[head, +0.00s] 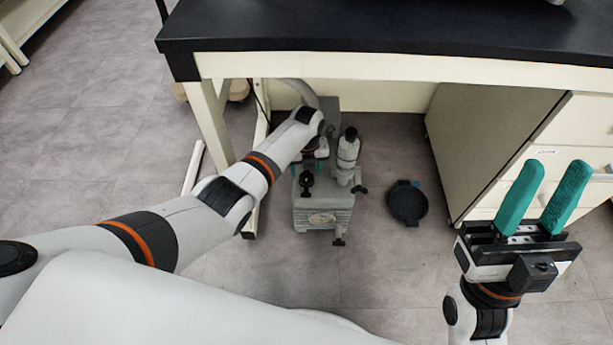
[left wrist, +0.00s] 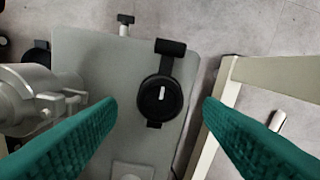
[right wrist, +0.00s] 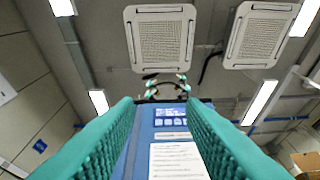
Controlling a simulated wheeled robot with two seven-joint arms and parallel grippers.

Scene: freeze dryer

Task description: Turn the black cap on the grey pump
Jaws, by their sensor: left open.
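The grey pump (head: 322,217) stands on the floor under the bench; its top also fills the middle of the left wrist view (left wrist: 90,65). The round black cap (left wrist: 160,97), with a white mark across it, sits on the pump's top. In the head view the cap (head: 306,181) shows just below my left gripper. My left gripper (head: 319,150) is open above the pump. In the left wrist view its teal fingers (left wrist: 158,105) lie on either side of the cap, apart from it. My right gripper (head: 557,170) is open and empty, pointing up, away from the pump.
A pale cylinder (head: 348,152) with a black top rises beside the cap. The bench's pale leg (head: 213,125) is close to my left arm. A dark round lid-like object (head: 408,202) lies on the floor, right of the pump. A drawer cabinet (head: 495,145) stands further right.

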